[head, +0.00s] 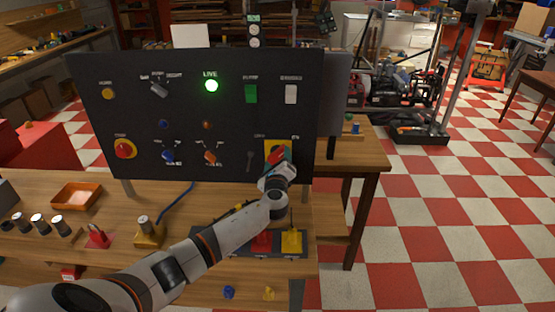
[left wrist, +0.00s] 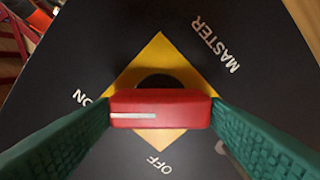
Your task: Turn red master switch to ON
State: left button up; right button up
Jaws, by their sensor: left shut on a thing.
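The red master switch handle (left wrist: 160,109) sits on a yellow diamond plate (left wrist: 160,52) with a dark round hub behind it. My left gripper (left wrist: 163,112) is shut on the handle, one green finger at each end. The handle's white line is on its left half and points left, close to the ON label (left wrist: 82,97). The OFF label (left wrist: 158,165) is below, away from the line. In the head view the red handle (head: 277,156) is at the panel's lower right, tilted and partly covered by my gripper. My right gripper is not in view.
The black panel (head: 225,115) stands on a wooden bench (head: 330,210). The LIVE lamp (head: 211,86) glows green. A red round button (head: 124,149), small knobs and a lever (head: 250,161) share the panel. A yellow block (head: 291,241) stands below my left wrist.

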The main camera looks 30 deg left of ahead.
pick_arm(q)
jog(key=shift+o, duration=0.2)
jog(key=shift+f, duration=0.1)
jog(key=o, duration=1)
jog(key=shift+c, duration=0.2)
jog(key=shift+s+d, duration=0.1)
jog(key=b+v, duration=0.2)
jog(key=v, duration=1)
